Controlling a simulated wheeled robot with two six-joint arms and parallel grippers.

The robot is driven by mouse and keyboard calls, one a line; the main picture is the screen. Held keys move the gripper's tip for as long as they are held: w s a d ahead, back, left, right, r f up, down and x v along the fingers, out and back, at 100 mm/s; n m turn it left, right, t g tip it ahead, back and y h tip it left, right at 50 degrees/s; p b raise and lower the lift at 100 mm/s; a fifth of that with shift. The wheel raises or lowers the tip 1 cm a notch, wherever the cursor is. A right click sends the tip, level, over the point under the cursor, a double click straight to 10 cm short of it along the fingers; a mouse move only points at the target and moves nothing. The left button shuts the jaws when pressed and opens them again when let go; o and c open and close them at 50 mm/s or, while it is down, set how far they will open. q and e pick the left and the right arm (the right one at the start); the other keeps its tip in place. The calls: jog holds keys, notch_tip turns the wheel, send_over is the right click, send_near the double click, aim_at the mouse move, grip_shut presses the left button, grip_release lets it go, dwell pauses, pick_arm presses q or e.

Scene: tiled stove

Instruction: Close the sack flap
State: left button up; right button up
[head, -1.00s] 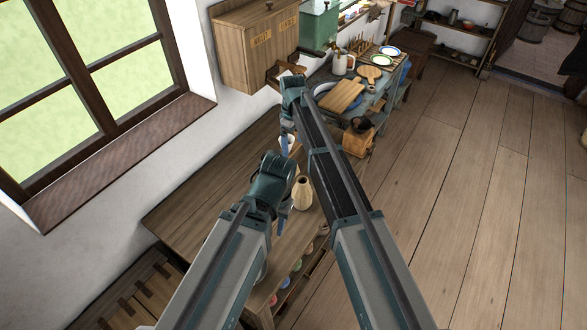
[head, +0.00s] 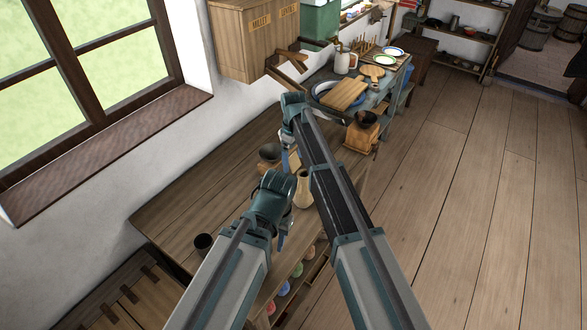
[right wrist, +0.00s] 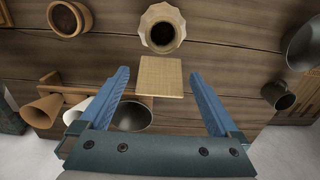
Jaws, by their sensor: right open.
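A pale beige sack (head: 304,188) stands on the wooden table, partly hidden by my arms in the head view. In the right wrist view the sack (right wrist: 163,28) has a dark, open mouth. A square woven tan flap (right wrist: 159,78) sticks out from its near side. My right gripper (right wrist: 159,73) is open, with its blue fingers to the left and right of the flap; I see no contact. In the head view my right gripper (head: 290,160) is partly hidden beside the sack. My left gripper (head: 281,241) is nearer the camera; its jaw opening does not show.
The table (head: 170,205) also carries a dark bowl (head: 270,153), a dark cup (head: 203,243) and a wooden grinder (head: 362,130). Open floor (head: 470,200) stretches to the right.

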jog(key=shift+f+b, duration=0.3)
jog(key=shift+f, duration=0.35)
pick_arm(q)
jog(key=shift+f, duration=0.65)
